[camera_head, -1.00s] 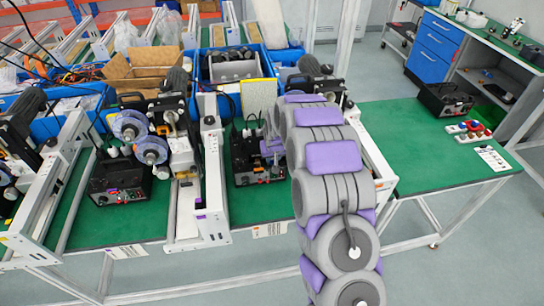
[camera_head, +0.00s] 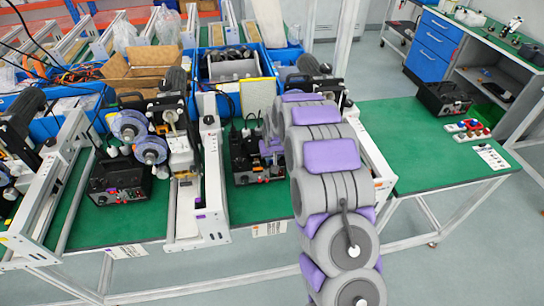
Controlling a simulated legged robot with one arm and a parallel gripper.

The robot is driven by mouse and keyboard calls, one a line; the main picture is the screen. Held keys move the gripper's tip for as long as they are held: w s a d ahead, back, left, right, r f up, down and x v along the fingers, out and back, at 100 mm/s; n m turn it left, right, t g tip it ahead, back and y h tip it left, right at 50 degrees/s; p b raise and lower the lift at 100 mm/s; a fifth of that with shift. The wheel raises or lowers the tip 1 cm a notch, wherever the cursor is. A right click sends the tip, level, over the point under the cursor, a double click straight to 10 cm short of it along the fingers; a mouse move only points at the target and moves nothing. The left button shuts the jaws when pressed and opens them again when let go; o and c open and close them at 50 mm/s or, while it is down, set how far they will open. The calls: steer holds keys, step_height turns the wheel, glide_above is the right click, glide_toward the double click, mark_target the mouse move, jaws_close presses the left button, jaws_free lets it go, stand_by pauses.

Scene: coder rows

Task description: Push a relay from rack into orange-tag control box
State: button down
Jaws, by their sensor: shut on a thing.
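My gripper (camera_head: 270,147) is at the end of my grey and purple arm, over the black control box (camera_head: 243,172) on the green bench in the middle. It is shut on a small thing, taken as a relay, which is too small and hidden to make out. My arm covers the right part of this box. Another black control box (camera_head: 118,183) stands to the left, and a third (camera_head: 444,99) is on the right bench. No orange tag can be made out on any box. Small red, blue and white pieces (camera_head: 467,130) sit on the right bench; they may be the relay rack.
A white upright frame (camera_head: 212,180) stands just left of the middle box. Reels and machines (camera_head: 150,140) crowd the left. Blue bins (camera_head: 262,68) stand behind. The right bench (camera_head: 420,160) has clear green surface near its front.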

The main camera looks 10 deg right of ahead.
steer(key=shift+f, duration=0.25)
steer(key=c, duration=0.8)
jaws_free()
steer(key=shift+p+v, duration=1.2)
steer(key=shift+v, duration=7.4)
steer(key=shift+a, duration=0.1)
steer(key=s+r+g, duration=0.2)
steer(key=s+r, duration=0.1)
steer(key=s, duration=1.2)
steer(key=s+r+g, duration=0.2)
steer(key=s, duration=1.3)
steer(key=s+r+g, duration=0.2)
steer(key=s+r, duration=0.1)
steer(key=s, duration=1.2)
steer(key=shift+s+r, duration=0.3)
steer(key=shift+r, duration=0.05)
